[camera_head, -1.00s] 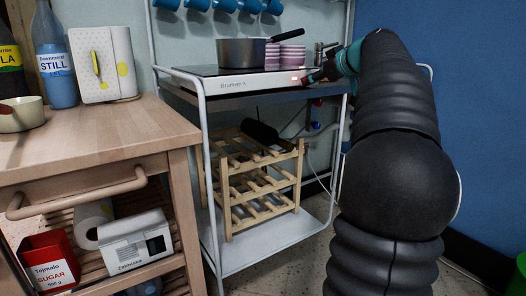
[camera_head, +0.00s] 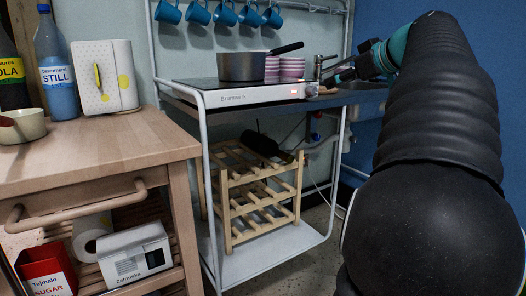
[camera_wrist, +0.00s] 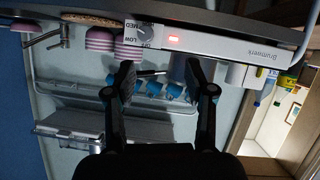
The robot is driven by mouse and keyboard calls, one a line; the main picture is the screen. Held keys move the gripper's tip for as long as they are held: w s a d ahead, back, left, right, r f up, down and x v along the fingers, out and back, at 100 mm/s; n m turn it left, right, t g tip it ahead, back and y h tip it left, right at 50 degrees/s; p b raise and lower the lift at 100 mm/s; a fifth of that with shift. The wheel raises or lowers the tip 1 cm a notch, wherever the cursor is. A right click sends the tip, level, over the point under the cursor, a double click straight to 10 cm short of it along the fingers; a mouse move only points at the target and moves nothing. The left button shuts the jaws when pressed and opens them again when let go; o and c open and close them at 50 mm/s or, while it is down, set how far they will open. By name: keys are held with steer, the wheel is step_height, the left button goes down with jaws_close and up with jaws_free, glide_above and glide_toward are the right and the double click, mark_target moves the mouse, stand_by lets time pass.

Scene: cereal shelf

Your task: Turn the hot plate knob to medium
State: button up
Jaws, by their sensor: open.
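The white-fronted hot plate (camera_head: 248,97) with a black top sits on the metal rack in the head view. Its front panel also shows, turned over, in the wrist view (camera_wrist: 235,49). The knob (camera_wrist: 152,35) is on the panel near the red light (camera_wrist: 173,39), among labels including LOW and MED. Its exact pointer setting is too small to read. My gripper (camera_wrist: 163,75) is open and empty in the wrist view, its two fingers apart and off the knob. In the head view my gripper (camera_head: 328,80) is by the panel's right end.
Blue mugs (camera_head: 226,13) hang above. A wooden rack (camera_head: 256,205) stands below. A wooden cart (camera_head: 90,150) is at left. A faucet (camera_head: 319,63) is behind my gripper.

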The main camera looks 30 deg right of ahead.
steer(key=s+a+f+g+p, duration=0.1)
steer(key=a+f, duration=0.3)
steer(key=a, duration=0.3)
steer(key=a+f+m+g+p, duration=0.1)
steer(key=a+f+g, duration=0.1)
steer(key=a+f, duration=0.3)
steer(key=s+a+f+m+g+y+p, duration=0.1)
steer(key=a+f, duration=0.3)
steer(key=a, duration=0.6)
steer(key=shift+s+a+f+g, duration=0.2)
steer(key=shift+s+a+g, duration=0.05)
steer(key=shift+s+g, duration=0.1)
steer(key=m+t+y+p, duration=0.15)
steer(key=m+t, duration=0.25)
steer(key=m, duration=0.4)
glide_toward(315, 91)
steer(key=s+d+f, duration=0.5)
steer(key=d+f, duration=0.2)
steer(key=f, duration=0.1)
steer(key=w+a+r+n+t+y, duration=0.1)
steer(key=a+r+n+t+y, duration=0.2)
steer(key=r, duration=0.4)
steer(key=shift+m+g, duration=0.5)
steer(key=shift+g, duration=0.25)
steer(key=x, duration=1.4)
steer(key=shift+a+r+p, duration=0.15)
steer(key=shift+a+p, duration=0.15)
steer(key=shift+p, duration=0.1)
